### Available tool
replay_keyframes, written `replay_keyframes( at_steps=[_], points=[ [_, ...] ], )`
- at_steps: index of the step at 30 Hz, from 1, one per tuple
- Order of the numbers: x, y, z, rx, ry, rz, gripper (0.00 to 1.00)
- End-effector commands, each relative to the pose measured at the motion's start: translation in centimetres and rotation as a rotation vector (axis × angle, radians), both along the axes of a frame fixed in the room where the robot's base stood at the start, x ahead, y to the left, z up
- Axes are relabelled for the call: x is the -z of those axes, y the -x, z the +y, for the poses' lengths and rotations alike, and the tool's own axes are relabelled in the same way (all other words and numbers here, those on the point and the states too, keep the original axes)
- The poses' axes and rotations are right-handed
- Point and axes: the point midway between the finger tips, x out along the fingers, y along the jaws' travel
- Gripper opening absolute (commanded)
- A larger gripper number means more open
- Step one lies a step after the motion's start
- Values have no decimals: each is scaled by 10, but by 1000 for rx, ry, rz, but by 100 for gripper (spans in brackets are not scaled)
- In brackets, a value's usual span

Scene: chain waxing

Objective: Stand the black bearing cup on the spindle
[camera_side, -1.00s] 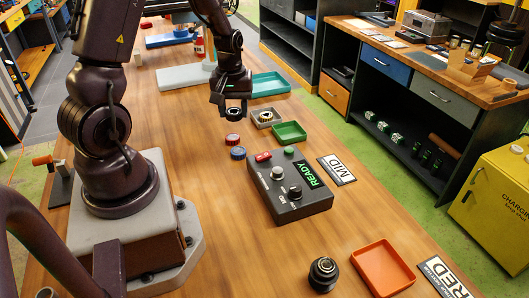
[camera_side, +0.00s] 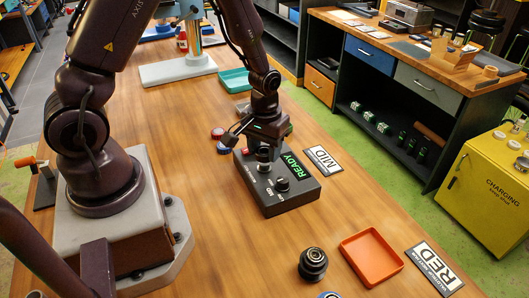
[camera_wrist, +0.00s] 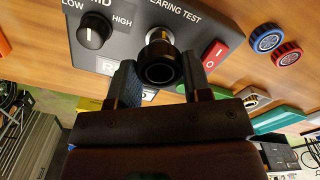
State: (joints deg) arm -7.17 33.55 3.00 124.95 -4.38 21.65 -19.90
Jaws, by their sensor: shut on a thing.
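My gripper (camera_side: 264,143) is over the dark bearing test box (camera_side: 300,193), pointing down. In the wrist view its two fingers (camera_wrist: 160,84) are shut on the black bearing cup (camera_wrist: 160,72), with the cup's dark round opening facing the camera. The silver spindle (camera_wrist: 158,37) shows just beyond the cup, on the box panel. The cup overlaps it in this view, so I cannot tell if the cup is seated or still above it. In the side view the gripper hides most of the cup.
A black knob (camera_side: 281,184) and a green READY display (camera_side: 293,164) are on the box; a red switch (camera_wrist: 215,54) is beside the spindle. Red (camera_side: 217,133) and blue (camera_side: 223,147) caps lie left of the box. Another black-and-steel part (camera_side: 313,262) stands near an orange tray (camera_side: 371,257).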

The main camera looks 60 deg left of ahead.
Motion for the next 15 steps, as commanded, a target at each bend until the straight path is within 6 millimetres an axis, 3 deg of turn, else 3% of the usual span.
replay_keyframes(
  at_steps=[4, 15],
  points=[
    [14, 0, 0, -1, 1, -1, 22],
    [18, 0, 0, -2, 1, -1, 22]
  ],
)
